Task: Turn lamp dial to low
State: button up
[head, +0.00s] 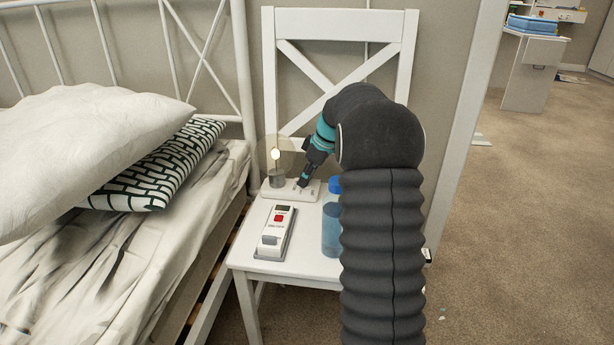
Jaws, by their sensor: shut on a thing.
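A small lamp (277,158) with a lit bulb under a clear round shade stands on a white base (283,193) at the back of a white chair seat. My gripper (303,183) reaches down to the right part of this base. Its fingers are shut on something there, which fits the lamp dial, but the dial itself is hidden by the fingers. The dial's setting is too small to read.
A white device with a red button (274,232) lies on the chair seat (300,266) in front of the lamp. A blue bottle (331,228) stands to the right, partly behind my arm. A bed with pillows (90,140) is on the left. Open carpet (530,200) lies to the right.

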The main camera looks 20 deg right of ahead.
jog(key=o, duration=1.1)
jog(key=shift+o, duration=0.2)
jog(key=v, duration=1.2)
